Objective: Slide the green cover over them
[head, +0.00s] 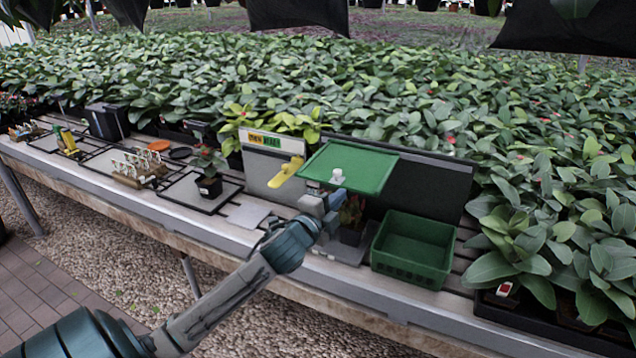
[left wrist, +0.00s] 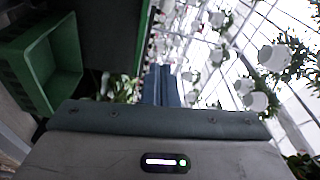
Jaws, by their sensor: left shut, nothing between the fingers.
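The flat green cover (head: 365,168) lies level above a potted plant (head: 352,218) with reddish leaves, at the right of the bench. A white knob (head: 337,176) shows near the cover's front edge. My left gripper (head: 333,198) is shut and empty, just below the knob in the picture; I cannot tell whether it touches it. The plant is partly hidden behind the gripper. In the left wrist view the blue-grey fingers (left wrist: 160,85) are together, with leaves beside them. My right gripper is not in view.
A green basket (head: 412,270) stands empty right of the gripper; it also shows in the left wrist view (left wrist: 66,55). A grey panel with a yellow lever (head: 286,172) stands to the left. A potted red flower (head: 209,188) stands farther left. Dense plants fill the back.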

